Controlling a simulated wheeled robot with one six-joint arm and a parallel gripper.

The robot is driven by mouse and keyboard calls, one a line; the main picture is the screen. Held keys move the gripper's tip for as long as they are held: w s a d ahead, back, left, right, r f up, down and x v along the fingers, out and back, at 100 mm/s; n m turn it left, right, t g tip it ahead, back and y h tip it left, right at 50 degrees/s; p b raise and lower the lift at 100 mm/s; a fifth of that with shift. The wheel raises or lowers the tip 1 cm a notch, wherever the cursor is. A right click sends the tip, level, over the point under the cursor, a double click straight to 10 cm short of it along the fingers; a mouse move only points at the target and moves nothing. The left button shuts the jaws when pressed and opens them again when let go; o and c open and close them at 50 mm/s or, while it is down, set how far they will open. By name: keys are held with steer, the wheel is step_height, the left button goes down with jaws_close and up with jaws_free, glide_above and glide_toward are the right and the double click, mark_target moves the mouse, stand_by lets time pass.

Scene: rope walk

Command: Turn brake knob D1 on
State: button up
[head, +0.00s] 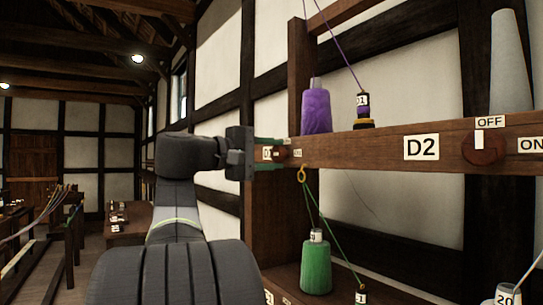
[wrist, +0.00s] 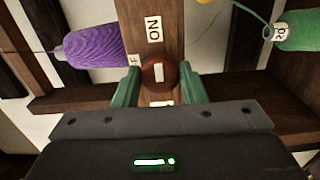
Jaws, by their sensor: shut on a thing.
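My gripper (head: 275,154) has its green fingers on either side of a round brown brake knob (wrist: 160,76) on the wooden rail, and it is shut on the knob. The knob's own plate is mostly hidden, so I cannot read D1. The white mark on the knob lies along the line toward the ON label (wrist: 153,28) in the wrist view. The OFF label (wrist: 133,60) is partly hidden beside the left finger. In the head view the gripper and fingers cover most of this knob.
Knob D2 (head: 484,148) sits further right on the rail (head: 370,146), its white mark toward OFF. A purple spool (head: 316,110) and a small dark bobbin (head: 363,112) stand on the rail. A green spool (head: 316,266) stands below. A yellow ring (head: 302,174) hangs under the rail.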

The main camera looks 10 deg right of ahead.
steer(key=o, duration=1)
steer(key=shift+c, duration=0.2)
steer(key=shift+a, duration=0.1)
steer(key=b+v, duration=0.1)
steer(key=v, duration=1.2)
steer(key=shift+a, duration=0.3)
steer(key=shift+s+d, duration=0.1)
steer(key=p+x, duration=0.1)
steer(key=x, duration=1.2)
steer(key=shift+d, duration=0.35)
steer(key=shift+a, duration=0.15)
